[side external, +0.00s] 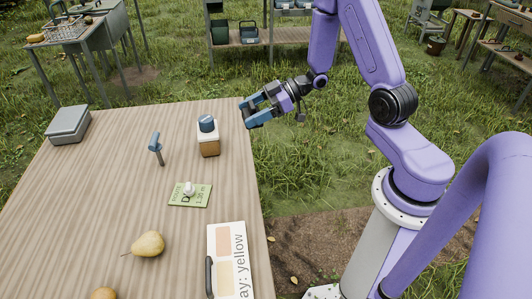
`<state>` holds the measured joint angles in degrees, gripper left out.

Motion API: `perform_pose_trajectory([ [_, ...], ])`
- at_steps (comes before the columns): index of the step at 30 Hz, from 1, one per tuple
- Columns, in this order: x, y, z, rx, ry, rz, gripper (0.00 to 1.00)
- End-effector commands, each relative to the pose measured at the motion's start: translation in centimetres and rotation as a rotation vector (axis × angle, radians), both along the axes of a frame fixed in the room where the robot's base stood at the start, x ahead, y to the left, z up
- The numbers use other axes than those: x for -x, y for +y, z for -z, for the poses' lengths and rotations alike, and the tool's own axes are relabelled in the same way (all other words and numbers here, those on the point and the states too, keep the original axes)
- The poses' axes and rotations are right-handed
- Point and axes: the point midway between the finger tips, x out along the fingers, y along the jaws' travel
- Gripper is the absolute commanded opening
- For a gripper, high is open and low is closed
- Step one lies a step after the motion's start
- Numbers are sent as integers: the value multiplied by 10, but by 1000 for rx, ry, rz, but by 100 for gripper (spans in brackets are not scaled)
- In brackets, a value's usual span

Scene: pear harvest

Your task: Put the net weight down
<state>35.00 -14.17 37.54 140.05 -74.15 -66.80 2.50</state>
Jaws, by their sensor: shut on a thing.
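My gripper (252,112) has blue fingers and is in the air just beyond the far right corner of the wooden table (100,190). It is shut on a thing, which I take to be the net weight. The fingers hide most of it, so its shape and colour cannot be made out. It is held clear of the table top, to the right of a jar with a blue lid (207,124).
On the table are a grey box (68,125), a blue-headed tool (155,145), a green card (181,200) with a small whitish thing (188,188) on it, a pear (148,244) and a lettered tray (237,286). Bare wood lies between them.

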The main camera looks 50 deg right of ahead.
Motion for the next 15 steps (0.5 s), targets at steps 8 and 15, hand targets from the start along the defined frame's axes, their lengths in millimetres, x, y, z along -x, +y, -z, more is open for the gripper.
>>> perform_pose_trajectory([
  [8,22,16,-9,-1,-1,-36,32],
  [15,22,17,-9,-1,-1,-36,32],
])
